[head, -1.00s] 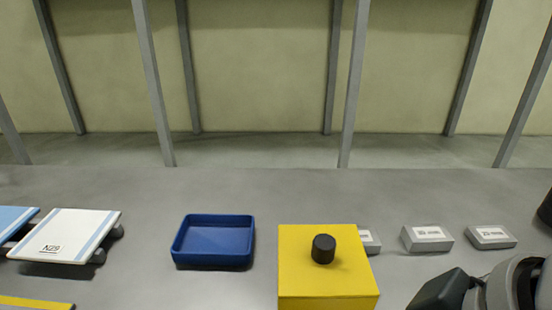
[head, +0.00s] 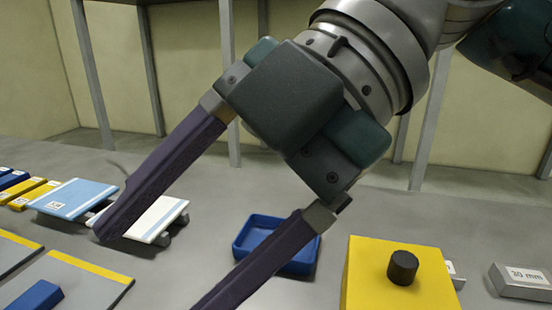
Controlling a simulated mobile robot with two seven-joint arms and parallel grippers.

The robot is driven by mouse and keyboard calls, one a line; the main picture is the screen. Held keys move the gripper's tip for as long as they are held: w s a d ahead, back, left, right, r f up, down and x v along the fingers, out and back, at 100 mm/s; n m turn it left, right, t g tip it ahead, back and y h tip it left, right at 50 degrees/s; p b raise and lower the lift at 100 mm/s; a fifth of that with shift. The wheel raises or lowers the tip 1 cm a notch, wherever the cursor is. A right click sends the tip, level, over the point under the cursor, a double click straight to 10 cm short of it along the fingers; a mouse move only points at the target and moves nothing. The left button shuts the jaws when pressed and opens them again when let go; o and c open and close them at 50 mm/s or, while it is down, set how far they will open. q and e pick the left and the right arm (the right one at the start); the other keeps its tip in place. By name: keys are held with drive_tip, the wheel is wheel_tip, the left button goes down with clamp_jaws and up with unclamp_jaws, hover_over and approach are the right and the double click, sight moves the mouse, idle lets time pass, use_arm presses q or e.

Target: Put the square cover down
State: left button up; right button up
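The square cover (head: 364,275) is a yellow box with a black round knob (head: 402,267) on top. It stands upright at the lower right of the head view, and its lower part is cut off by the picture edge. My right gripper (head: 152,270) comes in from the upper right, close to the camera. Its two dark fingers are spread wide with nothing between them, to the left of the cover and apart from it. My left gripper is not in view.
A blue tray (head: 240,248) stands left of the cover, partly behind a finger. Grey labelled blocks (head: 522,281) are to the right, one mostly hidden by the cover. White (head: 165,216) and light-blue (head: 75,199) plates, small yellow and blue blocks, and yellow-edged grey panels (head: 85,285) lie left.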

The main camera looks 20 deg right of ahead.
drive_tip(key=w+d+f+m+t+h, duration=0.1)
drive_tip(key=w+d+f+m+h, duration=0.1)
drive_tip(key=d+h, duration=0.3)
drive_tip(key=w+d+f+m+h, duration=0.1)
drive_tip(key=w+d+f+h, duration=0.1)
drive_tip(key=d, duration=0.6)
drive_tip(key=m+h, duration=0.3)
drive_tip(key=h, duration=0.2)
approach(405, 259)
drive_tip(key=f, duration=0.3)
drive_tip(key=shift+s+a+b, duration=0.15)
drive_tip(key=shift+s+b, duration=0.1)
drive_tip(key=shift+b, duration=0.05)
drive_tip(key=f, duration=0.1)
drive_tip(key=d+f, duration=0.1)
drive_tip(key=f, duration=0.1)
drive_tip(key=f+p, duration=0.1)
drive_tip(key=f, duration=0.1)
drive_tip(key=shift+w+d, duration=0.25)
drive_tip(key=shift+d, duration=0.15)
drive_tip(key=shift+f, duration=0.4)
clamp_jaws()
